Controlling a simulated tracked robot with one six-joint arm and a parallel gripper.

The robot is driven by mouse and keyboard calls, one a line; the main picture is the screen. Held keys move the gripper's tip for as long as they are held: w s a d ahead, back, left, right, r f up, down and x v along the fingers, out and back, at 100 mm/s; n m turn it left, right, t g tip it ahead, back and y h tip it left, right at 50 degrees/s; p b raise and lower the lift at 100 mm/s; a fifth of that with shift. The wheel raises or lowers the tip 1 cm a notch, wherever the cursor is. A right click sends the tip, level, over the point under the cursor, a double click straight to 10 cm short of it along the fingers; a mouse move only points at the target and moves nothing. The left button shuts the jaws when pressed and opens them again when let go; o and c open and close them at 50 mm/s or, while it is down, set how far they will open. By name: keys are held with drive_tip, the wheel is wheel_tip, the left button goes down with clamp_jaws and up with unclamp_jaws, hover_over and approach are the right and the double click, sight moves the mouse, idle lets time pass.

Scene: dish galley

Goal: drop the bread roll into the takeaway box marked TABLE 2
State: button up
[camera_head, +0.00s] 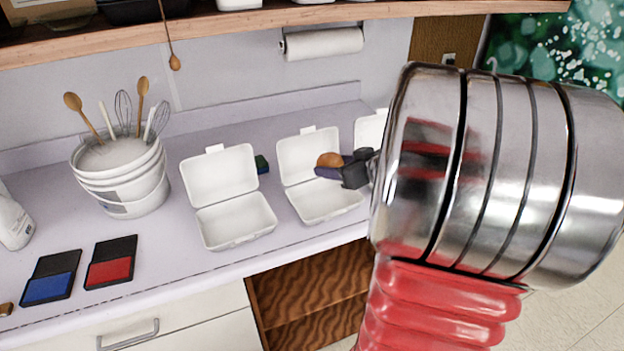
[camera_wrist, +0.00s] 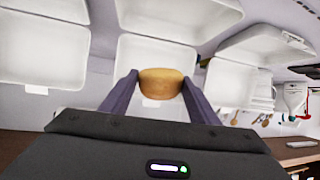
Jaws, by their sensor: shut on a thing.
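My gripper (camera_head: 328,171) is shut on the brown bread roll (camera_head: 329,159), seen over the middle open white takeaway box (camera_head: 312,206). In the wrist view the bread roll (camera_wrist: 161,84) sits between the two purple fingers of my gripper (camera_wrist: 160,79), with a white box (camera_wrist: 157,51) behind it. Another open, empty box (camera_head: 237,219) stands to the left. A third box (camera_head: 369,131) is mostly hidden behind my arm. I see no readable TABLE 2 mark on any box.
A white bucket of utensils (camera_head: 121,180) stands at the left. Blue (camera_head: 49,287) and red (camera_head: 110,271) pads lie near the counter's front. A small green-blue item (camera_head: 262,164) sits behind the boxes. A wooden shelf (camera_head: 250,22) runs above; a paper roll (camera_head: 324,43) hangs below it.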

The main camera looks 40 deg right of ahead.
drive_tip(key=shift+f, duration=2.55)
drive_tip(key=o, duration=1.1)
drive_tip(key=shift+s, duration=0.1)
drive_tip(key=v, duration=1.3)
drive_tip(key=shift+s+r, duration=0.15)
drive_tip(key=shift+s, duration=0.15)
drive_tip(key=shift+w, duration=0.1)
